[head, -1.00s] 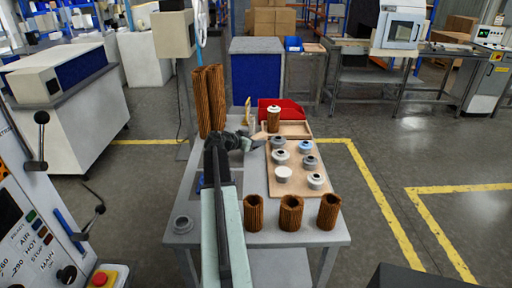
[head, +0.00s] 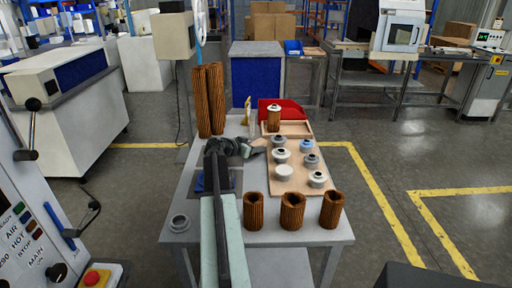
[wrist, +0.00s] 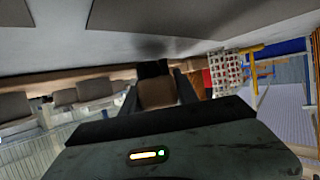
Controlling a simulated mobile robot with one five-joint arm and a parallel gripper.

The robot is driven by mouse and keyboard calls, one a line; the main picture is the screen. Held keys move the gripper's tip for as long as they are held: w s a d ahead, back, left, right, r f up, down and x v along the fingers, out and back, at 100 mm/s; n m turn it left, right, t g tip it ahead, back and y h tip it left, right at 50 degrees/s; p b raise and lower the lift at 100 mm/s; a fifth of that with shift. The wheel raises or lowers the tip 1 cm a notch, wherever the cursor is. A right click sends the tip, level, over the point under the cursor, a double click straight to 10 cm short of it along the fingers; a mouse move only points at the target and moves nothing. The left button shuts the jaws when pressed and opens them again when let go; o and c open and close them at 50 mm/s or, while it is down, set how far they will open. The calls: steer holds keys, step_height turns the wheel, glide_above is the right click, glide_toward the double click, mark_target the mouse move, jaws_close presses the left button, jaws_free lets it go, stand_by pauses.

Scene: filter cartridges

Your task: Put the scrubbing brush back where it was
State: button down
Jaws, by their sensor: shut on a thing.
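My gripper (head: 256,149) is low over the middle of the table, at the left edge of the wooden board with the caps. It is shut on the scrubbing brush (wrist: 157,93), which shows in the wrist view as a tan block with a dark part beyond it, between my two fingers. In the head view only a small tan piece of the brush (head: 259,142) shows at my fingertips. My gripper hides the rest. I cannot tell whether the brush touches the table.
The wooden board (head: 284,186) holds several grey, white and blue caps. Three brown cartridges (head: 292,212) stand at the front edge, and tall ones (head: 216,98) at the back left. A capped cartridge (head: 273,119) stands by a tray and a red bin (head: 292,109).

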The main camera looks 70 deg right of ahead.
steer(key=c, duration=0.9)
jaws_free()
steer(key=shift+f, duration=0.1)
steer(key=shift+w+a+r+p, duration=0.1)
steer(key=shift+a+r+p, duration=0.2)
steer(key=shift+r+p, duration=0.3)
steer(key=shift+w+a+r+p, duration=0.1)
steer(key=shift+a+r+p, duration=0.2)
steer(key=shift+r+p, duration=0.25)
steer(key=p+v, duration=0.3)
steer(key=v, duration=0.6)
steer(key=shift+w+a+f, duration=0.1)
steer(key=shift+w+a, duration=0.05)
steer(key=shift+a, duration=0.05)
steer(key=shift+w+a+p, duration=0.25)
steer(key=shift+a+p, duration=0.05)
steer(key=shift+a, duration=0.2)
